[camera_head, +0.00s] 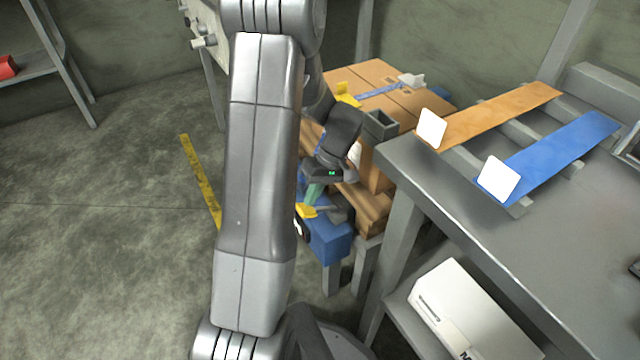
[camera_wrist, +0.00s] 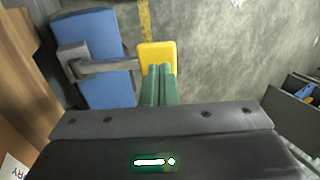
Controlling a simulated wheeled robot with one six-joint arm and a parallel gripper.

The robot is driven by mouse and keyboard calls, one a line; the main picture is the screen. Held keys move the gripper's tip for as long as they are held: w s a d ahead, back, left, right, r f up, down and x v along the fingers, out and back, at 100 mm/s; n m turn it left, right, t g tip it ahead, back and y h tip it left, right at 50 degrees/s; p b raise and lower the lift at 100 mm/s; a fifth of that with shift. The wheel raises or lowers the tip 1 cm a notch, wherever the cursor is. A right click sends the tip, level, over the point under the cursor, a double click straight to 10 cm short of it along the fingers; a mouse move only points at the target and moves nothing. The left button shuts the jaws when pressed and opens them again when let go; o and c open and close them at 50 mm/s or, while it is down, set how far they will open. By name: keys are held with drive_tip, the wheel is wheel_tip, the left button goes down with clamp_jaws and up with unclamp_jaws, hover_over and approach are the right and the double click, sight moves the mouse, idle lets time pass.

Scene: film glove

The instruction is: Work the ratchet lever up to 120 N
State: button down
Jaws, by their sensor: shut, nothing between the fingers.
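The ratchet lever (camera_wrist: 105,67) is a grey bar over a blue block (camera_wrist: 103,28), with a yellow pad (camera_wrist: 157,52) at its right end in the wrist view. In the head view the yellow pad (camera_head: 306,211) sits low beside the pallet, partly hidden by my arm. My gripper (camera_wrist: 160,72) has its green fingers shut together with nothing between them. The fingertips overlap the near part of the yellow pad in the wrist view; I cannot tell whether they touch it. The gripper also shows in the head view (camera_head: 312,196). No force reading is legible.
Cardboard boxes (camera_head: 372,80) stand on a wooden pallet behind the lever. A grey table (camera_head: 470,215) with an orange strap (camera_head: 505,112) and a blue strap (camera_head: 570,150) is close on the right. A white box (camera_head: 470,305) lies below it.

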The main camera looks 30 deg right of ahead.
sight(304, 209)
drive_tip(key=shift+a+f, duration=0.3)
drive_tip(key=shift+f, duration=0.3)
drive_tip(key=shift+a+f, duration=0.1)
drive_tip(key=shift+a+f+h+b, duration=0.75)
drive_tip(key=shift+f+h+b, duration=0.1)
drive_tip(key=shift+h+b, duration=0.2)
drive_tip(key=shift+s+a+f+h+b, duration=0.1)
drive_tip(key=shift+a+f+h+b, duration=0.25)
drive_tip(key=shift+f+h, duration=0.25)
drive_tip(key=shift+s+a+f+h+b, duration=0.1)
drive_tip(key=shift+a+f+h+b, duration=0.15)
drive_tip(key=shift+f+h, duration=0.25)
drive_tip(key=shift+a+f, duration=0.15)
drive_tip(key=shift+f, duration=0.3)
drive_tip(key=shift+s+a+f+b, duration=0.1)
drive_tip(key=shift+s+f+b, duration=0.05)
drive_tip(key=shift+b, duration=0.15)
